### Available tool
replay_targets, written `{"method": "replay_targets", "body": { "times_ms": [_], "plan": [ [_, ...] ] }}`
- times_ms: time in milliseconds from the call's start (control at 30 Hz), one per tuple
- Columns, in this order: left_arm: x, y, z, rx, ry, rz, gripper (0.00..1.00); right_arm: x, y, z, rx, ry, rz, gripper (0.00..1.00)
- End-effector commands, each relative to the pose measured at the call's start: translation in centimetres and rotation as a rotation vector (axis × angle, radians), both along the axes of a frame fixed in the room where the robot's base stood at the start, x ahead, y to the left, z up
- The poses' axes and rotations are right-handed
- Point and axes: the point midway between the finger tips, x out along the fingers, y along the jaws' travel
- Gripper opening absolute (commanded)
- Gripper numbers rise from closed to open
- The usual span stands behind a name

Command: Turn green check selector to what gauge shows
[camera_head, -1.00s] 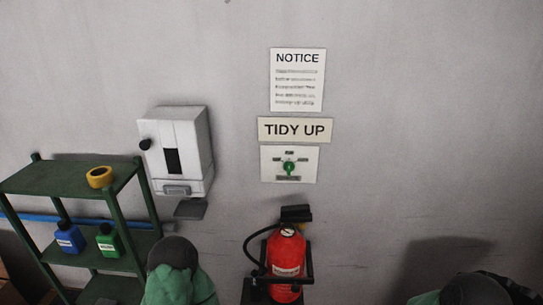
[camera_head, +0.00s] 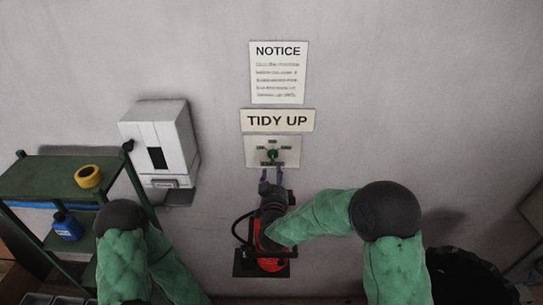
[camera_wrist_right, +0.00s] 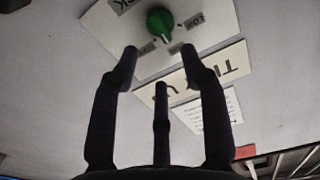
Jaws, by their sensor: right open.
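The green selector (camera_head: 272,155) is a round knob on a white plate (camera_head: 290,159) on the wall, under the TIDY UP sign. In the right wrist view the green selector (camera_wrist_right: 160,22) shows near the top, with small labels around it, one reading LOW. I cannot tell which label it points to. My right gripper (camera_head: 271,172) is just below and in front of the selector. In the wrist view its fingers (camera_wrist_right: 160,56) are spread, empty and apart from the knob. No gauge can be read; my right arm covers much of the red fire extinguisher (camera_head: 270,265). My left gripper is out of view.
A NOTICE sheet (camera_head: 278,72) and the TIDY UP sign (camera_head: 277,120) are above the plate. A white wall dispenser (camera_head: 160,140) hangs left. A green shelf (camera_head: 50,180) at far left holds yellow tape (camera_head: 88,176) and a blue bottle (camera_head: 67,227). The wall right of the signs is clear.

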Motion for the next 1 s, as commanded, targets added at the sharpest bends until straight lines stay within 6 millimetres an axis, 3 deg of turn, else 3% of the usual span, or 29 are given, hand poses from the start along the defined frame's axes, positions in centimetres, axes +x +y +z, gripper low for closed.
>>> {"method": "replay_targets", "body": {
  "times_ms": [300, 500, 967, 1000],
  "plan": [
    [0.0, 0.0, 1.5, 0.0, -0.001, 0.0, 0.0, 5.4, -0.1, 0.1, 0.001, 0.002, -0.001, 0.45],
    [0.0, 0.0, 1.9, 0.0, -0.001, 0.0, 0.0, 7.6, 0.0, 0.0, 0.001, 0.002, 0.0, 0.45],
    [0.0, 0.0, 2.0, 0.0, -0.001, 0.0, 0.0, 8.4, 0.0, 0.0, 0.001, 0.002, 0.001, 0.45],
    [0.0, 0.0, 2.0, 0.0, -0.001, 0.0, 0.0, 8.4, 0.0, 0.0, 0.001, 0.002, 0.001, 0.34]
  ]
}}
